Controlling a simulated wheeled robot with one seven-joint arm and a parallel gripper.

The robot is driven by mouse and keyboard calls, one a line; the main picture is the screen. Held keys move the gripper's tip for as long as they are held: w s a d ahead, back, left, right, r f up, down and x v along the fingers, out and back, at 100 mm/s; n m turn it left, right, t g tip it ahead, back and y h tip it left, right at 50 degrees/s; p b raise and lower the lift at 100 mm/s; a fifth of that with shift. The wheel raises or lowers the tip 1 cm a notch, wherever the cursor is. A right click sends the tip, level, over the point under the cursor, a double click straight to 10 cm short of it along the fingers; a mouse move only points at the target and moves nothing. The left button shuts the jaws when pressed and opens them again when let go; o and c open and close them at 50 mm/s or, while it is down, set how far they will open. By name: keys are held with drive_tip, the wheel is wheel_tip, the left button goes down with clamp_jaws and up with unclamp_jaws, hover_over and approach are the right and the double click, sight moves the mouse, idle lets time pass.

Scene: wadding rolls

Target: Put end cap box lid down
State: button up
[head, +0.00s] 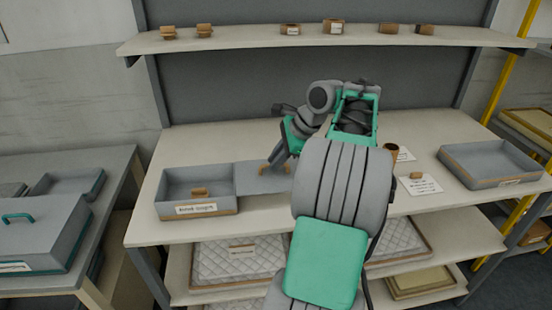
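An open grey box (170,188) with a white label on its front stands on the left part of the bench. The label is too small to read. A small brown piece (200,191) shows inside, close to its front wall. A flat grey panel that looks like its lid (247,183) is right beside the box on the right, partly hidden by my arm. My gripper (273,164) points down at this panel, with its tips at or just above its top near a small brown part. Whether the fingers grip anything, and whether the panel rests on the bench, I cannot tell.
A shelf (240,41) above holds several small brown pieces. A shallow grey tray (490,165) is at the bench's right. A brown cup-like piece (391,151) and white cards (421,185) lie right of my arm. A larger grey box (40,240) stands on the left table.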

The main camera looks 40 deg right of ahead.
drive_tip(key=o, duration=0.3)
